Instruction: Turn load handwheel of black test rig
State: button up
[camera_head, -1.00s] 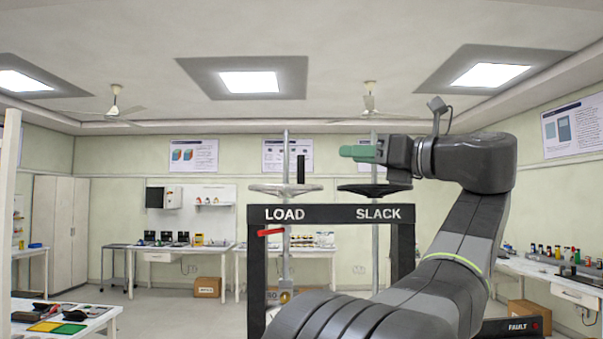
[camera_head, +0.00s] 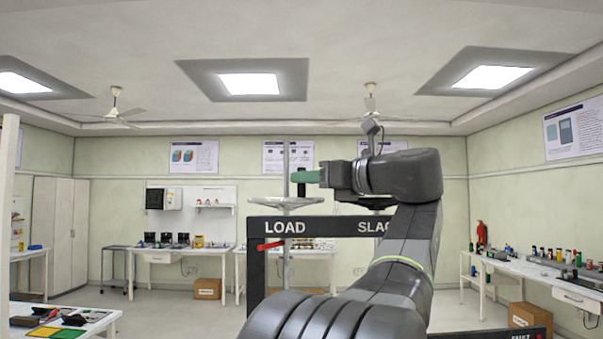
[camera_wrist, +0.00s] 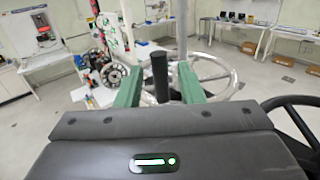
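The black test rig (camera_head: 340,226) shows its LOAD label under a silver handwheel (camera_head: 283,199) with an upright black handle (camera_head: 301,184). My gripper (camera_head: 306,177) reaches in from the right, its green fingers level with the handle. In the wrist view the gripper (camera_wrist: 160,68) is open. The black handle (camera_wrist: 160,80) stands between the two green fingers, with a visible gap on each side. The silver handwheel's rim (camera_wrist: 232,77) spreads out beyond the fingers. The SLACK label is partly hidden by my arm.
A dark handwheel (camera_wrist: 296,112) lies close on the right in the wrist view; my arm mostly hides it in the head view. A red lever (camera_head: 270,245) sits below the LOAD label. Benches stand along the walls, well behind the rig.

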jog(key=shift+x, duration=1.15)
grip_shut()
jog(key=shift+s+a+f+t, duration=0.1)
jog(key=shift+a+t, duration=0.05)
jog(key=shift+t, duration=0.15)
